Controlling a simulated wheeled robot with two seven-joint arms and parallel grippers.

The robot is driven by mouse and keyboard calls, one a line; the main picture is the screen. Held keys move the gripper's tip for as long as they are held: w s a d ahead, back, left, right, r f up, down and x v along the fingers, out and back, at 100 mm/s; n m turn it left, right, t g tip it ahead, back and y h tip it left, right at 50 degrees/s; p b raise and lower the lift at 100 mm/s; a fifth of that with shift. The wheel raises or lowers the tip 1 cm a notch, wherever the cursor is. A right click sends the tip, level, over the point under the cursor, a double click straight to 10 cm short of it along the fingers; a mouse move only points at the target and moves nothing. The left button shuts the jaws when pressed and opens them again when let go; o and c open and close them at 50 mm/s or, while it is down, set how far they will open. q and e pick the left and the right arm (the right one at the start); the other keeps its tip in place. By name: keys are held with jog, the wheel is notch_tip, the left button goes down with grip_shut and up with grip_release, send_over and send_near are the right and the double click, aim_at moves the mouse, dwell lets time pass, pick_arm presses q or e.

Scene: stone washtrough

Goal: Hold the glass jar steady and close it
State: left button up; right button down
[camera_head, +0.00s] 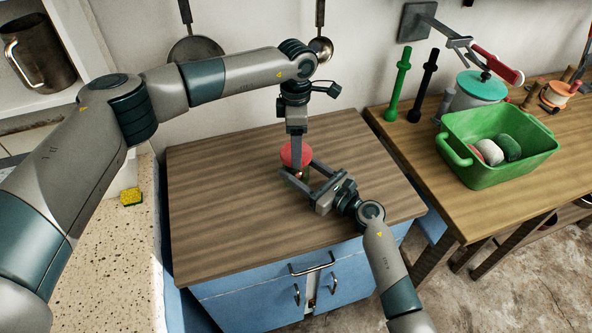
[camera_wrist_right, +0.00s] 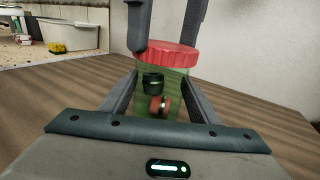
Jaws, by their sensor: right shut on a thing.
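A green-tinted glass jar (camera_wrist_right: 163,92) stands on the wooden cabinet top, with a dark round piece and a reddish piece inside. A red lid (camera_wrist_right: 168,56) sits on its mouth and looks level; how tightly it sits I cannot tell. The red lid also shows in the head view (camera_head: 286,155). My right gripper (camera_head: 302,180) is shut on the jar, a finger on each side below the lid. My left gripper (camera_head: 297,165) points down from above, its fingers apart at the lid's edges. Whether they touch the lid is unclear. The jar is mostly hidden in the head view.
The wooden cabinet top (camera_head: 225,210) is otherwise clear. A green tub (camera_head: 490,175) with several rounded items stands on the right-hand bench, near green and black upright tools. A yellow sponge (camera_head: 131,197) lies on the stone counter at left. Pans hang behind.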

pick_arm(q)
jog(key=m, duration=0.6)
jog(key=o, duration=1.2)
jog(key=shift+o, duration=0.2)
notch_tip(320, 180, up, 12)
pick_arm(e)
jog(key=c, duration=0.6)
grip_release()
